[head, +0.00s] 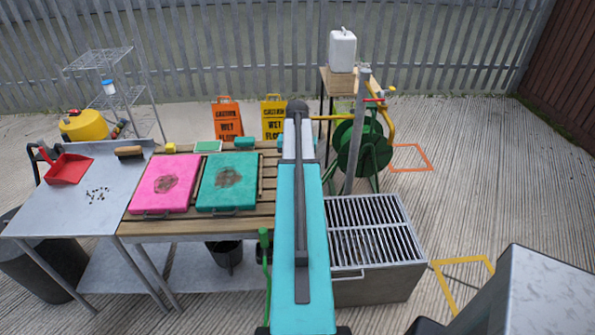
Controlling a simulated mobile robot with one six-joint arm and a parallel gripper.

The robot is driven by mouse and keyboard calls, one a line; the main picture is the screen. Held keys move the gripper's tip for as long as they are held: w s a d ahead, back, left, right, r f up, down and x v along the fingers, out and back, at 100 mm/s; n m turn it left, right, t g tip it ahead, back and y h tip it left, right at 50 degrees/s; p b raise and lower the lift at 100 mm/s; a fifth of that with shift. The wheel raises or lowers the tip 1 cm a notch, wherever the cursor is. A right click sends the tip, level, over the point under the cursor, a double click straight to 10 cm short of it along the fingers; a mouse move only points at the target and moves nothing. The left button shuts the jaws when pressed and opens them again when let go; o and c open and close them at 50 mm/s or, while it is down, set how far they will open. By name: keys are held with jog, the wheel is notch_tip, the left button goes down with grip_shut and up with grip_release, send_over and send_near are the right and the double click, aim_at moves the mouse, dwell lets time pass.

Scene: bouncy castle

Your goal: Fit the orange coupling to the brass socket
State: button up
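My teal arm (300,250) reaches up the middle of the head view, and its far joint hides what lies behind it. My gripper itself does not show. A grey post (354,145) stands right of the arm, with a red handle (374,100) and a small yellow fitting (391,89) near its top. A yellow hose (385,122) runs near the post and the dark green reel (363,150). A short yellow stretch (328,117) runs toward my arm's far joint and goes out of sight behind it. I cannot make out the orange coupling or the brass socket for certain.
A slatted bench (225,226) holds a pink pad (150,200) and a green pad (215,200), both with dark stains. A metal table (60,215) stands left. A grated metal trough (375,285) stands right of my arm. Open ground lies farther right, with an orange outline (427,157).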

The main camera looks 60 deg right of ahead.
jog(key=shift+f, duration=0.35)
dwell(0.6)
jog(key=o, duration=1.1)
jog(key=shift+c, duration=0.2)
jog(key=shift+r, duration=0.1)
notch_tip(320, 180, up, 14)
jog(key=b, duration=0.4)
jog(key=shift+f, duration=0.2)
